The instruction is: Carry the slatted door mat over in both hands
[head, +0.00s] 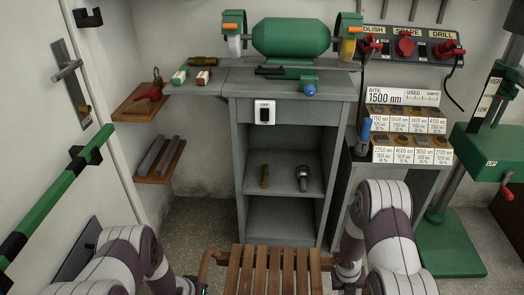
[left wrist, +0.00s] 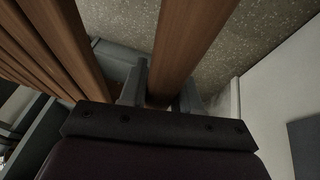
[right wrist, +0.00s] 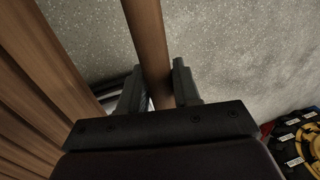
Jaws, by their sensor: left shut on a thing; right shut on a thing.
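The slatted door mat (head: 261,272) is brown wood with parallel slats, low at the front of the head view, its near part cut off by the frame edge. My left gripper (head: 200,283) is at the mat's left side. In the left wrist view its two fingers (left wrist: 160,92) stand on either side of a wooden side bar (left wrist: 188,45). My right gripper (head: 338,272) is at the mat's right side. In the right wrist view its fingers (right wrist: 160,88) are on either side of the other side bar (right wrist: 148,40). Both are shut on the mat.
A grey cabinet (head: 285,222) with open shelves stands straight ahead, a green grinder (head: 291,37) on top. A white door with a green bar (head: 55,192) is at the left. A green drill press base (head: 452,249) stands at the right. Speckled floor (head: 205,222) shows left of the cabinet.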

